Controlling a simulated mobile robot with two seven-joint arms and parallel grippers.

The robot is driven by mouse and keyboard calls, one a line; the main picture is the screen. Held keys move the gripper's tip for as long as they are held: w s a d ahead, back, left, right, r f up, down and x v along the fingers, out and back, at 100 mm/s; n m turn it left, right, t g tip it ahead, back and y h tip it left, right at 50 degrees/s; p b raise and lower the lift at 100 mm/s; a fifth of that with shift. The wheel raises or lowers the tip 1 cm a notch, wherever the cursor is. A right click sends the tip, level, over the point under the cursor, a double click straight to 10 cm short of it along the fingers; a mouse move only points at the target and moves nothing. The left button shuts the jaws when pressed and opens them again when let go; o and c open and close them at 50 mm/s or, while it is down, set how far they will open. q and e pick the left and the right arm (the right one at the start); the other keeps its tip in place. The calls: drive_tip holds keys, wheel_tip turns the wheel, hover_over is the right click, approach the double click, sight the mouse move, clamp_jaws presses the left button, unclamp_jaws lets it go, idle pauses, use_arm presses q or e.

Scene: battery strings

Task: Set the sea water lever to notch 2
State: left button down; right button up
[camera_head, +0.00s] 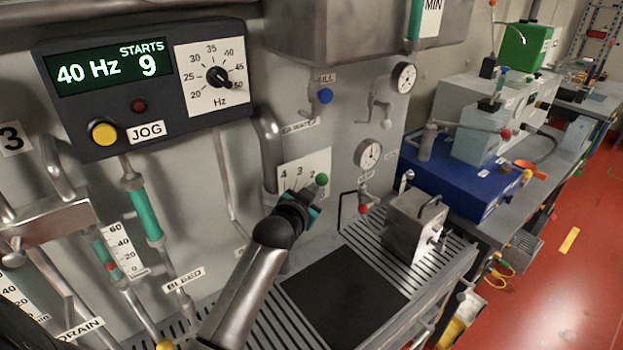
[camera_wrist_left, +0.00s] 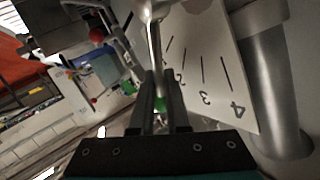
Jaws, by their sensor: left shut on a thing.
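The sea water lever has a green knob (camera_head: 322,179) and stands in front of a white scale plate (camera_head: 296,170) with numbers, 4 at the left, on the wall panel. My left gripper (camera_head: 307,201) is shut on the lever at its knob. In the left wrist view the metal lever rod (camera_wrist_left: 153,45) runs up from between the fingers (camera_wrist_left: 159,98), with a bit of green between them. The plate (camera_wrist_left: 218,60) shows 2, 3 and 4. The rod lies beside the 2, on the side away from the 3; its exact notch I cannot tell. My right gripper is out of view.
A thick grey pipe (camera_head: 266,150) runs close left of the plate. A metal box (camera_head: 413,226) stands on the slatted bench beside a black mat (camera_head: 345,295).

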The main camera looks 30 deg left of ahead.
use_arm(q)
drive_tip(key=shift+w+d+f+g+p, duration=0.1)
drive_tip(key=shift+w+f+g+p, duration=0.25)
drive_tip(key=shift+p, duration=0.35)
drive_tip(key=shift+s+r, duration=0.1)
drive_tip(key=shift+s, duration=0.05)
drive_tip(key=c, duration=1.2)
unclamp_jaws()
drive_tip(key=v, duration=1.5)
drive_tip(key=shift+d+r, duration=0.1)
drive_tip(key=shift+r, duration=0.05)
